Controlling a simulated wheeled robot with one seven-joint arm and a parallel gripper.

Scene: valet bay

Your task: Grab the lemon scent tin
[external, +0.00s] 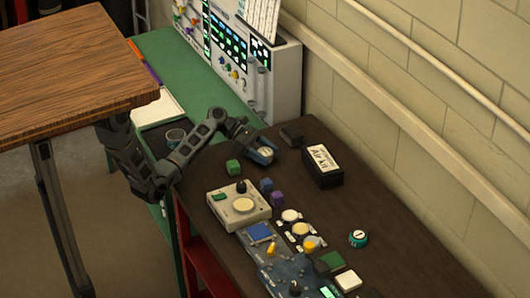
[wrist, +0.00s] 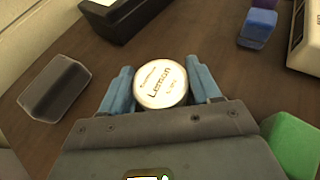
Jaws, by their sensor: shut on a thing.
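The lemon scent tin (wrist: 160,84) is round with a pale lid reading "Lemon" in the wrist view. It sits between the two blue fingers of my gripper (wrist: 161,88), which is shut on it. In the external view the tin (external: 266,152) shows as a small pale disc at my gripper (external: 263,152), low over the far left part of the dark bench. I cannot tell whether the tin touches the bench top.
On the dark bench (external: 400,240), a green block (external: 233,167), a dark block (external: 291,136) and a black "Air kit" box (external: 322,168) stand near my gripper. A teal-sided tin (external: 358,238) stands apart at right.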

